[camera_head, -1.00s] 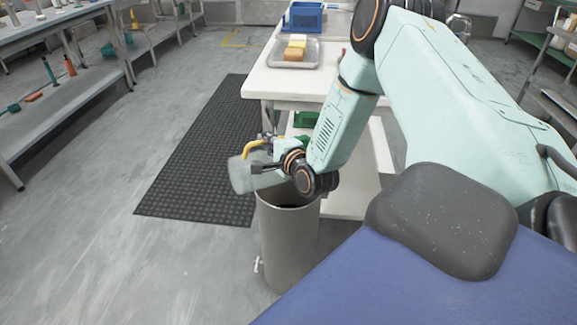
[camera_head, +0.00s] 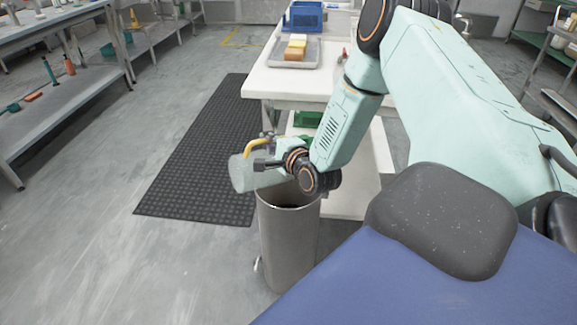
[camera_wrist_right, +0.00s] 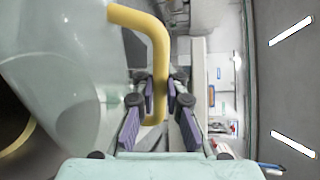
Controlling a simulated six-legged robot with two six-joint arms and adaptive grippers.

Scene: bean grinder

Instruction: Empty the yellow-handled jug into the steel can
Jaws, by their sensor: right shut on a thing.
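The jug (camera_head: 242,174) is pale and translucent with a yellow handle (camera_head: 257,147). In the head view it is held tilted, beside and above the left rim of the steel can (camera_head: 287,245). My right gripper (camera_head: 268,162) is shut on the handle. In the right wrist view the yellow handle (camera_wrist_right: 158,62) runs between the purple-padded fingers (camera_wrist_right: 159,122), with the jug body (camera_wrist_right: 62,65) at the left. The can stands upright on the floor, open at the top and dark inside. I cannot see the jug's contents. My left gripper is not in view.
A white table (camera_head: 283,82) behind the can bears a grey tray (camera_head: 277,56) with yellow and brown blocks and a blue crate (camera_head: 303,17). A black mat (camera_head: 195,165) lies on the floor behind and left of the can. The floor at left is open, up to a shelf rack (camera_head: 60,103).

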